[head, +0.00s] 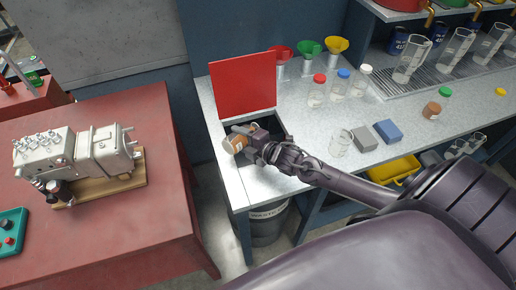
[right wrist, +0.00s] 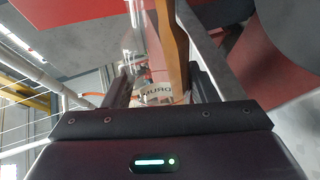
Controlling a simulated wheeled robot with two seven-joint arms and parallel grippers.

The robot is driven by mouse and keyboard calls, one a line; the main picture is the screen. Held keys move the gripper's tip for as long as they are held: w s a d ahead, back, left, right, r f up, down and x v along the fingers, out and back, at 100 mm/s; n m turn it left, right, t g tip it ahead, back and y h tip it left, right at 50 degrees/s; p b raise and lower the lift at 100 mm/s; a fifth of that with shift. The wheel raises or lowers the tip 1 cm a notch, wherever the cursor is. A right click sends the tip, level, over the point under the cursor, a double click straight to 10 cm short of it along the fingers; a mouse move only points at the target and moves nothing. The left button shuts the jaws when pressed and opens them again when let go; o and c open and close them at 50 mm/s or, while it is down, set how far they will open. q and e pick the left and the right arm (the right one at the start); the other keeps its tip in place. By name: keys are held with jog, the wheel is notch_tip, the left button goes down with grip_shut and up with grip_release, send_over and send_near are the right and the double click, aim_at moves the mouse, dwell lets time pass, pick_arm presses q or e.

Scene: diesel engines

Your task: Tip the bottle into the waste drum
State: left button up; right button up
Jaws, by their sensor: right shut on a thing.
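My right gripper (head: 246,138) is shut on a clear bottle (head: 233,144) with brown liquid in it. It holds the bottle tilted over a dark opening in the grey bench, in front of the raised red lid (head: 243,86). In the right wrist view the bottle (right wrist: 158,45) lies between the two fingers, with brown liquid along one side and part of a printed label near its base. The waste drum (head: 268,226), grey with a lettered label, stands on the floor under the opening. Its mouth is hidden by the bench. My left gripper is not in view.
Red, green and yellow funnels (head: 309,51) stand behind the opening. Capped bottles (head: 342,86), an empty beaker (head: 340,141), and grey and blue blocks (head: 387,131) stand to the right. A red table (head: 90,230) with an engine part is at left, across a gap.

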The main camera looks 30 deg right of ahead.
jog(key=shift+w+d+f+m+y, duration=0.15)
jog(key=shift+d+m+y, duration=0.2)
jog(key=shift+m, duration=0.35)
dwell(1.1)
jog(key=shift+d+r+m, duration=0.15)
jog(key=shift+r+m, duration=0.15)
jog(key=shift+m, duration=0.1)
dwell(0.6)
